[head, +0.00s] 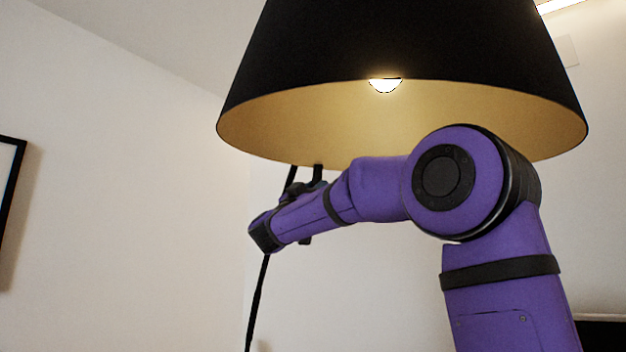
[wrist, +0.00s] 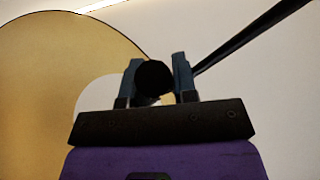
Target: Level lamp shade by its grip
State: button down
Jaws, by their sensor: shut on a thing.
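The lamp shade (head: 400,45) is a large black cone with a gold inside and a lit bulb (head: 385,85). It fills the top of the head view, and its lower rim looks close to level there. In the wrist view the shade's gold inside (wrist: 40,90) shows at the left. My gripper (wrist: 157,66) is shut on the grip (wrist: 153,77), a dark round piece between its two fingers. In the head view my gripper (head: 306,180) is just below the shade's rim, left of the middle, and the grip is hard to make out.
A thin black lamp pole (head: 257,300) runs down behind my gripper, and a pole also slants to the upper right in the wrist view (wrist: 250,35). A dark picture frame (head: 10,210) hangs on the left wall. The room left of my arm looks free.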

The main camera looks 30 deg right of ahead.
jog(key=s+f+n+t+y, duration=0.1)
jog(key=s+f+n+t, duration=0.1)
jog(key=s+f, duration=0.3)
jog(key=shift+s+a+n+t, duration=0.3)
jog(key=shift+s+a+n, duration=0.2)
jog(key=shift+n, duration=0.2)
jog(key=c, duration=0.9)
grip_release()
jog(key=shift+f, duration=0.1)
jog(key=v, duration=1)
jog(key=shift+s+a, duration=0.15)
jog(key=shift+a, duration=0.15)
